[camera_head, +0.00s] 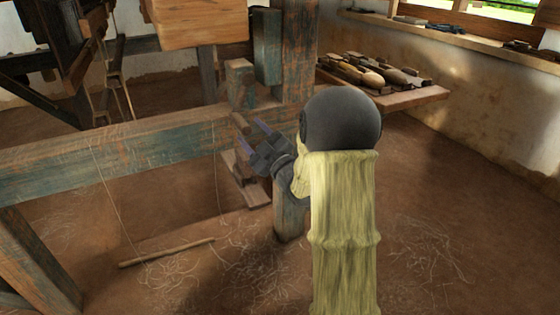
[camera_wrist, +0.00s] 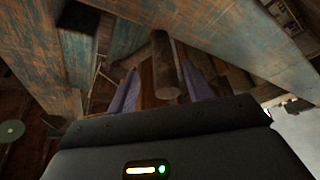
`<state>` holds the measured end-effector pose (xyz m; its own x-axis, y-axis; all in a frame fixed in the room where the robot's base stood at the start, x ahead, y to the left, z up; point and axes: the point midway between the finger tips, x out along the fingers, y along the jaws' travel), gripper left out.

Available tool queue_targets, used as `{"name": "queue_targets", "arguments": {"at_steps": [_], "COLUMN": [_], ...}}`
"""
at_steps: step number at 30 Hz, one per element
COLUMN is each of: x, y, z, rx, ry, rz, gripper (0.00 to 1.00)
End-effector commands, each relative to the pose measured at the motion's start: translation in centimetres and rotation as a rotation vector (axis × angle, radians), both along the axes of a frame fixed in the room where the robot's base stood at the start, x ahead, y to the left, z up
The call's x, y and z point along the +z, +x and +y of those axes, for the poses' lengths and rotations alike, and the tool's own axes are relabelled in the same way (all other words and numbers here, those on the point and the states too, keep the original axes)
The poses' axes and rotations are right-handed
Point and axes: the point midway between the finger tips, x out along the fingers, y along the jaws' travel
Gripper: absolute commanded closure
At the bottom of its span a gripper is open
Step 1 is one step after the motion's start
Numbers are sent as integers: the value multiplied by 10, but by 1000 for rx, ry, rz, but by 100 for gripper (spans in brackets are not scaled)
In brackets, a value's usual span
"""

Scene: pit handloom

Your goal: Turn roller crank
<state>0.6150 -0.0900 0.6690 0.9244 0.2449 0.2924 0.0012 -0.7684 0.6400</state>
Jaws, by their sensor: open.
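The roller crank's round wooden handle (camera_wrist: 165,68) shows in the wrist view, pointing toward me between the two purple-grey fingers of my gripper (camera_wrist: 158,75). There is a visible gap between the fingers, and I cannot tell whether either touches the handle. In the head view my gripper (camera_head: 253,136) is open beside the loom's post, with the brown handle (camera_head: 239,121) just left of its fingertips. The rest of the crank is hard to make out against the dark wood. My arm hides part of the post.
A worn blue-green loom beam (camera_head: 130,150) runs across the left, meeting an upright post (camera_head: 298,50). A wooden box (camera_head: 197,24) hangs above. A bench (camera_head: 410,98) with several shuttles stands at the back right. A cord-hung stick (camera_head: 168,252) is low left.

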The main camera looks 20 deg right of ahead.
Motion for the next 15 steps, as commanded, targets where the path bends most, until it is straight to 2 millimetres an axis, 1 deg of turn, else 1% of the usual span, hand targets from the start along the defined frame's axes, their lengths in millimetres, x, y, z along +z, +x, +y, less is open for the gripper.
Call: {"name": "queue_targets", "arguments": {"at_steps": [1,3,15], "x": [-2,-5,-31], "y": [-10,-23,-97], "z": [-4,-7,-27], "rx": [-3,-4,-6], "ry": [2,3,3], "rz": [5,5,8], "gripper": [49,49,49]}}
